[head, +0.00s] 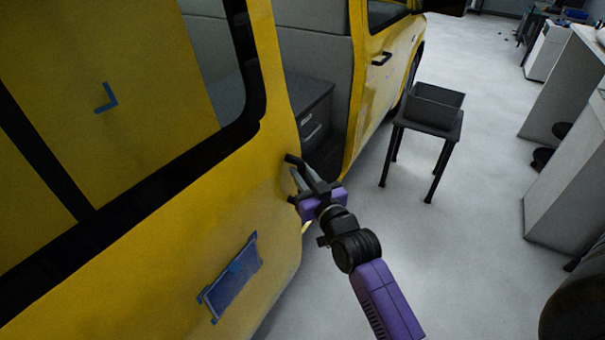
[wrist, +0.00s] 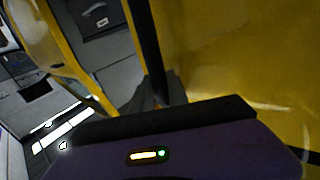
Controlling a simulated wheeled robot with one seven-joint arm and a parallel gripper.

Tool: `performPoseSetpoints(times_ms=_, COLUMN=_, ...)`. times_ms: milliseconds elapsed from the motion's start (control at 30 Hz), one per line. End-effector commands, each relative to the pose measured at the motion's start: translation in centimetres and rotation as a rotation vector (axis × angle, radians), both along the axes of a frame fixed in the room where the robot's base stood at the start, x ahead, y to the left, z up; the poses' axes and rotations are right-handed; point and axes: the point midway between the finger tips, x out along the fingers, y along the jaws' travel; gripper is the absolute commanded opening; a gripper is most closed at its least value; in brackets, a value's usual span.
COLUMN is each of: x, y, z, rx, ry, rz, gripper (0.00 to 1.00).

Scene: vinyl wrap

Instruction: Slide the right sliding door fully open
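The yellow sliding door (head: 215,205) fills the left of the head view, with a dark-framed window. It stands partly open, with a gap between its edge and the front of the yellow van. A black door handle (head: 293,160) sticks out near that edge. My purple and black gripper (head: 305,180) is at the handle, with its grey fingers beside it. In the wrist view, a dark bar (wrist: 146,45) runs down between the grey fingers (wrist: 158,92), against the yellow door (wrist: 230,50). Whether the fingers close on the handle is unclear.
A grey cabinet (head: 312,115) shows inside the van through the gap. A black table (head: 450,128) with a dark box (head: 432,112) stands beyond my gripper. White counters (head: 570,150) line the right. The pale floor (head: 470,250) between is clear.

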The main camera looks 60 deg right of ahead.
Motion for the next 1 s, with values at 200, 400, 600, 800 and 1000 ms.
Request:
performPoseSetpoints(times_ms=200, x=0.6, y=0.7, z=0.3, rx=0.001, ry=-0.007, rz=0.016, gripper=0.29)
performPoseSetpoints(times_ms=400, x=0.2, y=0.8, z=0.1, rx=0.001, ry=-0.006, rz=0.013, gripper=0.29)
performPoseSetpoints(times_ms=600, x=-2.0, y=2.2, z=-0.1, rx=0.002, ry=-0.003, rz=0.013, gripper=0.29)
performPoseSetpoints(times_ms=800, x=-4.5, y=3.9, z=-0.1, rx=0.002, ry=-0.001, rz=0.013, gripper=0.29)
performPoseSetpoints(times_ms=1000, x=-5.9, y=4.8, z=0.0, rx=0.001, ry=-0.003, rz=0.012, gripper=0.29)
